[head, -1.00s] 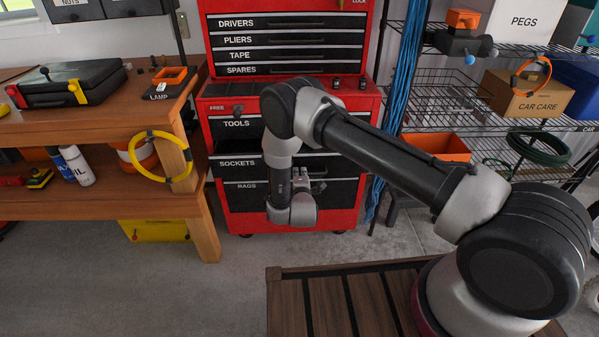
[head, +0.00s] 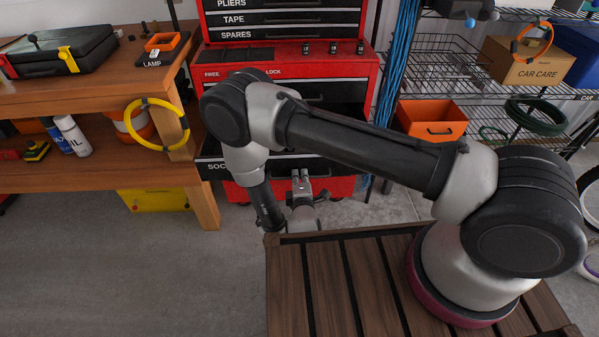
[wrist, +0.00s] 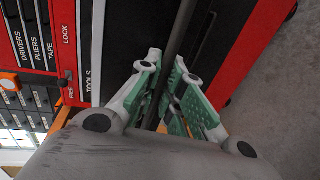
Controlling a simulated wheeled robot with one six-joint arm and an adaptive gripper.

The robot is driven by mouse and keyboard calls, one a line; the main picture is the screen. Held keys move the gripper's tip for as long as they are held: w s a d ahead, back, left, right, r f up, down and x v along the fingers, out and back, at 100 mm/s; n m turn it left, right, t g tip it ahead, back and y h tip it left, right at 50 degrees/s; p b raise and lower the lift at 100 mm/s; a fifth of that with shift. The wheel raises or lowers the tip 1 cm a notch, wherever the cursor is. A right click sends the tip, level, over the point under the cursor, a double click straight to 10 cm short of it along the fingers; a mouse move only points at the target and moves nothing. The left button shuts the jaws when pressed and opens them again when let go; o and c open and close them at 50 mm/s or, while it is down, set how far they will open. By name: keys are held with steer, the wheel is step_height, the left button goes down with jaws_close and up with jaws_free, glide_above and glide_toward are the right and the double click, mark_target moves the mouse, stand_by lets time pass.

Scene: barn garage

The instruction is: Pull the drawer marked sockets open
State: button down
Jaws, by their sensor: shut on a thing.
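The drawer marked sockets (head: 215,169) stands out from the red tool chest (head: 230,73) in the head view. Its label is partly hidden behind my arm, so only "SOC" shows. My gripper (head: 301,181) is at the drawer's front, below my forearm. In the wrist view my gripper (wrist: 166,98) has its green-padded fingers closed around a dark bar, the drawer's handle (wrist: 181,32). The drawer's inside is mostly hidden by my arm.
A wooden bench (head: 205,206) with a yellow cable ring (head: 157,124) stands close at left. Wire shelving (head: 447,66) with an orange bin (head: 432,120) is at right. Blue cords (head: 400,70) hang beside the chest. Concrete floor is clear at lower left.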

steer(key=shift+s, duration=0.1)
steer(key=c, duration=1.6)
jaws_free()
steer(key=shift+o, duration=0.2)
